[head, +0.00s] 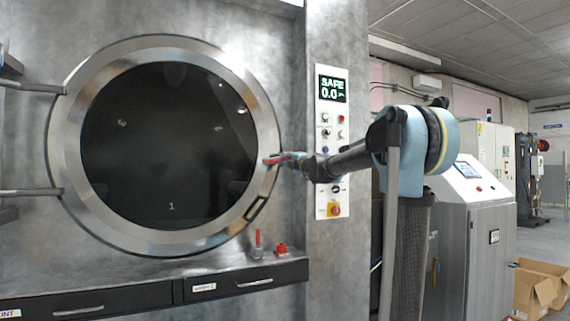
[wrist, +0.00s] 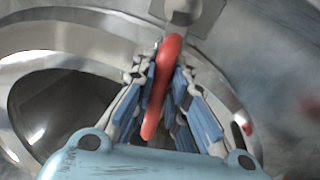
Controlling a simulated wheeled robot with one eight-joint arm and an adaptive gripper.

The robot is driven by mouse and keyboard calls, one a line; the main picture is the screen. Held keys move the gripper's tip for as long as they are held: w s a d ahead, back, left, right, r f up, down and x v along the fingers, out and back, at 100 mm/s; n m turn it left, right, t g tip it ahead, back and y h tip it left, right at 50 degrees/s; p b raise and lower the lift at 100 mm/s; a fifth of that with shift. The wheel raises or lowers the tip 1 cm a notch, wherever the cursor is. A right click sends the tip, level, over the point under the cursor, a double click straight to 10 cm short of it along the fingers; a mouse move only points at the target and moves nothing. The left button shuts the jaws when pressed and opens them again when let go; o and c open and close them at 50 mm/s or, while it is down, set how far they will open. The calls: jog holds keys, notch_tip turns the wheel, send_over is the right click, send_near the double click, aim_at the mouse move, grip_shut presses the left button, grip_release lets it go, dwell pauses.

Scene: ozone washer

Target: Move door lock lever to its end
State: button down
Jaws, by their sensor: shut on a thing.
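The door lock lever (head: 273,161) is a red handle at the right edge of the round washer door. In the wrist view the red lever (wrist: 163,85) runs from a grey metal pivot at the top down between the fingers. My gripper (head: 292,160) reaches it from the right. In the wrist view my gripper (wrist: 165,80) has its blue-padded fingers on both sides of the lever and is shut on it. The round door (head: 165,145) with dark glass lies flat against the machine front.
A control panel (head: 332,140) with a "SAFE 0.0" display stands right of the door, behind my arm. A ledge below the door carries a small red item (head: 281,249) and a red-handled item (head: 258,243). Hinge bars (head: 30,190) are at the left.

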jog(key=c, duration=1.6)
grip_release()
jog(key=shift+d, duration=0.5)
jog(key=shift+o, duration=0.2)
jog(key=shift+a, duration=0.1)
jog(key=v, duration=1.2)
jog(key=shift+f, duration=0.15)
